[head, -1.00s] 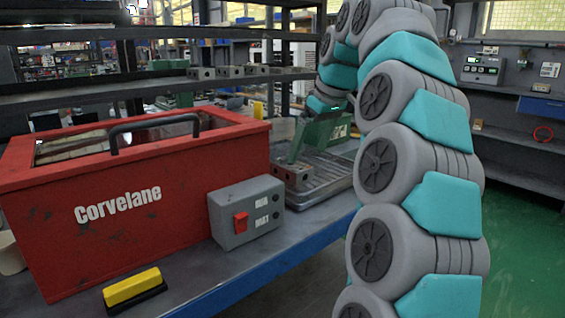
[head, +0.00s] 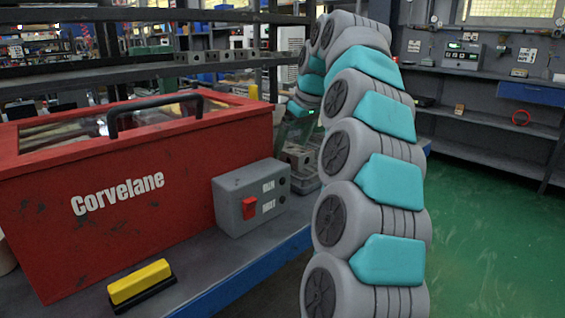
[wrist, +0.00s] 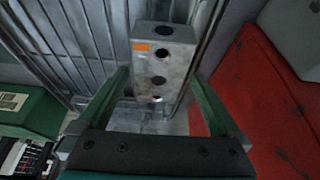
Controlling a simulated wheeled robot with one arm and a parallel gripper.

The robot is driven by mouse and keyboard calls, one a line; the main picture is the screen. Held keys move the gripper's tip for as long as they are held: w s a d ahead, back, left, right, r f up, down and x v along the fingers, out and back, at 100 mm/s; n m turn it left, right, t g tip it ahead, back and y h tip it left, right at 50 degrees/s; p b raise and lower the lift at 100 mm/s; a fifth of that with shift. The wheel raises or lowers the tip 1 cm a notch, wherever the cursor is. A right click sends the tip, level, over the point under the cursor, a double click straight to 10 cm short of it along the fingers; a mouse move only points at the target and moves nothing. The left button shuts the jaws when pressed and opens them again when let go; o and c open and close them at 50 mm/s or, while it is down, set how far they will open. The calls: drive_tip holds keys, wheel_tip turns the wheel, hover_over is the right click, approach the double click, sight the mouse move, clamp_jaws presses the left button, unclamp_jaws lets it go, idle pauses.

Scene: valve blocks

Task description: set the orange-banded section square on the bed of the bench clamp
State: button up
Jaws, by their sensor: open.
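The orange-banded section is a grey metal block with round holes and an orange patch near one end. In the wrist view the block (wrist: 172,66) lies on a ribbed metal tray (wrist: 62,45), between the fingers of my gripper (wrist: 160,82). The fingers are open, one on each side of it, with a gap visible. In the head view the block (head: 295,158) shows beside my arm, its right side hidden. My green gripper (head: 297,127) is above it, mostly hidden by my arm. I cannot make out the bench clamp for certain.
A yellow-topped block (head: 140,284) lies at the bench front. In the wrist view a green labelled body (wrist: 25,103) is at the left. Green floor (head: 480,220) is clear at the right.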

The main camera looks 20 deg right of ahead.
drive_tip(key=shift+w+f, duration=0.15)
drive_tip(key=shift+f, duration=0.35)
drive_tip(key=shift+f, duration=0.15)
clamp_jaws()
idle(0.8)
